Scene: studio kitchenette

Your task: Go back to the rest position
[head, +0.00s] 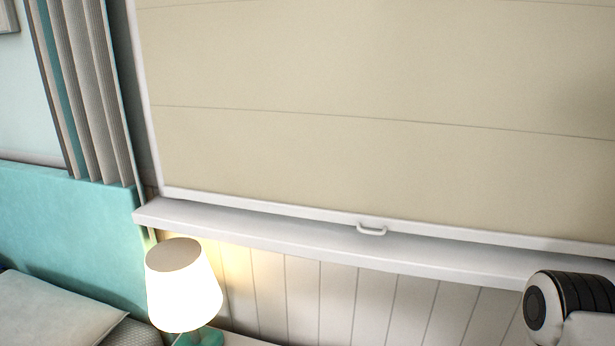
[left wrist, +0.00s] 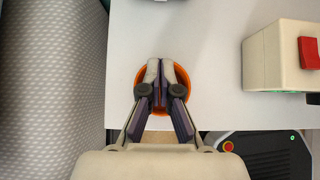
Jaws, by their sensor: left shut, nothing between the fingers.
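My left gripper (left wrist: 161,68) shows in the left wrist view, its two dark fingers closed together with nothing between them. Beyond the fingertips is a round orange thing (left wrist: 184,90), partly hidden behind the fingers; I cannot tell how far below them it is. In the head view neither gripper shows. A black and white joint of my own arm stands at the lower right there.
A white surface (left wrist: 215,60) bears a cream box with a red switch (left wrist: 275,60). A patterned grey bed (left wrist: 50,90) lies left. The head view shows a lit lamp (head: 183,290), a lowered blind (head: 380,120), a sill (head: 300,236) and a turquoise headboard (head: 65,235).

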